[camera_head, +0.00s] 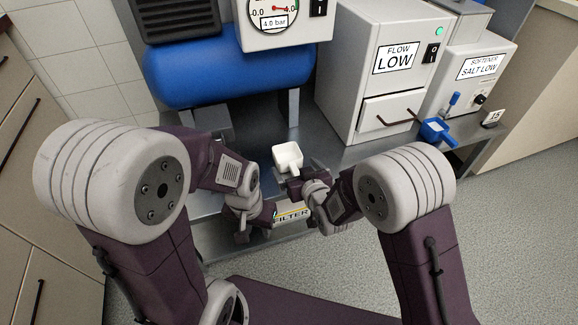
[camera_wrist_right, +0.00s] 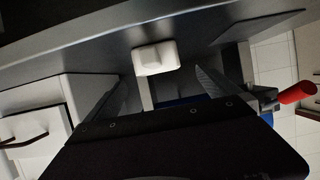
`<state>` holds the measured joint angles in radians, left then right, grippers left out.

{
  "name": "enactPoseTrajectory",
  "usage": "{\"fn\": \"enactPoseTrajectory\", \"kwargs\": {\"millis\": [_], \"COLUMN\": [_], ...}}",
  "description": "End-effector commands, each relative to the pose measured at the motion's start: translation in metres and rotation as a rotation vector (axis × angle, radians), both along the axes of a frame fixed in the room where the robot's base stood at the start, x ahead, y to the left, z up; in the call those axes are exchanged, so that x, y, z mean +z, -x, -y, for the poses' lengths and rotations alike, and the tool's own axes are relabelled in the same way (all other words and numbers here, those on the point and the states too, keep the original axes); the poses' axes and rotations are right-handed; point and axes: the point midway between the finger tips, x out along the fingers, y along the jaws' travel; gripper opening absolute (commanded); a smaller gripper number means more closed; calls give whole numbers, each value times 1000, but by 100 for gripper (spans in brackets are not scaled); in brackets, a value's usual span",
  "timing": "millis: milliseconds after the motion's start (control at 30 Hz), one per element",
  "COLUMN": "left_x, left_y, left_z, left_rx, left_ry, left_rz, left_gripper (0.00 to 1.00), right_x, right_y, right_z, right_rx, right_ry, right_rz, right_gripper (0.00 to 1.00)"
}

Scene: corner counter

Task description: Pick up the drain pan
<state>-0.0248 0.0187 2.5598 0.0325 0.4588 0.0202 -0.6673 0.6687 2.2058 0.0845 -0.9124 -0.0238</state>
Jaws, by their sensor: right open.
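The drain pan is most likely the small white square cup (camera_head: 287,157) on the dark grey counter, below the blue tank. In the right wrist view the white pan (camera_wrist_right: 155,58) lies beyond my fingers, roughly between them. My right gripper (camera_head: 291,180) is open and empty, just in front of the pan; in the wrist view its fingers (camera_wrist_right: 157,84) are spread apart. I cannot tell whether a finger touches the pan. My left gripper (camera_head: 243,228) hangs low by the counter's front edge, left of my right gripper; its fingers are too small and shadowed to read.
A blue tank (camera_head: 190,72) stands behind the pan on legs. A white FLOW LOW cabinet (camera_head: 345,75) with a drawer stands to the right, then a SOFTENER unit (camera_head: 470,75) and a blue valve (camera_head: 434,131). A FILTER label (camera_head: 292,214) shows below the counter edge.

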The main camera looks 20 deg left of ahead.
Motion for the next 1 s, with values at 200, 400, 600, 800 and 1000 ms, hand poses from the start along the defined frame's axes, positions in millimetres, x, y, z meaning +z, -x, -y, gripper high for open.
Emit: {"fn": "enactPoseTrajectory", "kwargs": {"millis": [200, 400, 600, 800, 1000], "left_x": [-12, -39, -47, -45, -45], "left_y": [0, 0, 0, 0, 0], "left_z": [0, 0, 0, 0, 0], "left_rx": [0, 0, 0, 0, 0], "left_ry": [0, 0, 0, 0, 0], "left_rz": [0, 0, -1, 0, 0], "left_gripper": [36, 36, 36, 36, 36], "right_x": [-8, -22, -25, -23, -23], "right_y": [-15, -38, -57, -57, -57], "right_z": [-9, -21, -34, -34, -34], "right_rx": [-1, -2, -1, -1, -1], "right_ry": [0, -2, 1, 1, 1], "right_rz": [0, 4, 1, -1, -1], "right_gripper": [100, 100, 100, 100, 44]}}
